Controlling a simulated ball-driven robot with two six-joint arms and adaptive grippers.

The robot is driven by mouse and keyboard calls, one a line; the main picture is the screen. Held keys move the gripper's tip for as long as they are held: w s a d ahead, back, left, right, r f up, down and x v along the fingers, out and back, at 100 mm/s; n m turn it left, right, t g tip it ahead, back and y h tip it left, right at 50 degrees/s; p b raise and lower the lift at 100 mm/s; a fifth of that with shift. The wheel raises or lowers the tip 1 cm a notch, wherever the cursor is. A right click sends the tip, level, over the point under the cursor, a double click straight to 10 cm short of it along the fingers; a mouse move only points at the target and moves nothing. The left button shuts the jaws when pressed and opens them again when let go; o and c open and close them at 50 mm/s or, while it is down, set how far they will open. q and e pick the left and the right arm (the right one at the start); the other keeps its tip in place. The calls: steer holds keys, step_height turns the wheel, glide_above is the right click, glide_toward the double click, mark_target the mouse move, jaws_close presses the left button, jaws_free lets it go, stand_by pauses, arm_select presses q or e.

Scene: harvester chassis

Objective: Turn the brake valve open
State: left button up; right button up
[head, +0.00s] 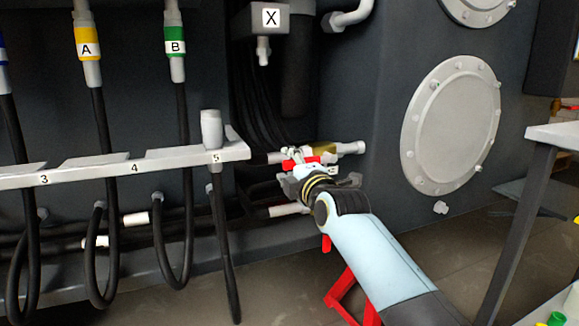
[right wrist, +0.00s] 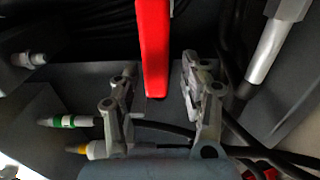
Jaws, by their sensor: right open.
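The brake valve (head: 325,148) shows in the head view as a brass body on a pale pipe low on the dark chassis wall. Its red handle (head: 328,158) is partly hidden by my right gripper (head: 292,172). In the right wrist view the red handle (right wrist: 153,45) reaches down from the top edge, with its end between the parted fingers of my right gripper (right wrist: 157,75). The fingers are open, with a gap visible on each side of the handle. My left gripper is not in view.
A grey numbered rack (head: 95,170) juts out left of the valve, with a pale coupling (head: 211,128) standing at slot 5. Black hoses hang from yellow coupling A (head: 88,42) and green coupling B (head: 175,40). A table (head: 553,134) stands at the right edge.

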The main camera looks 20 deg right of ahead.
steer(key=s, duration=1.2)
steer(key=shift+d, duration=0.2)
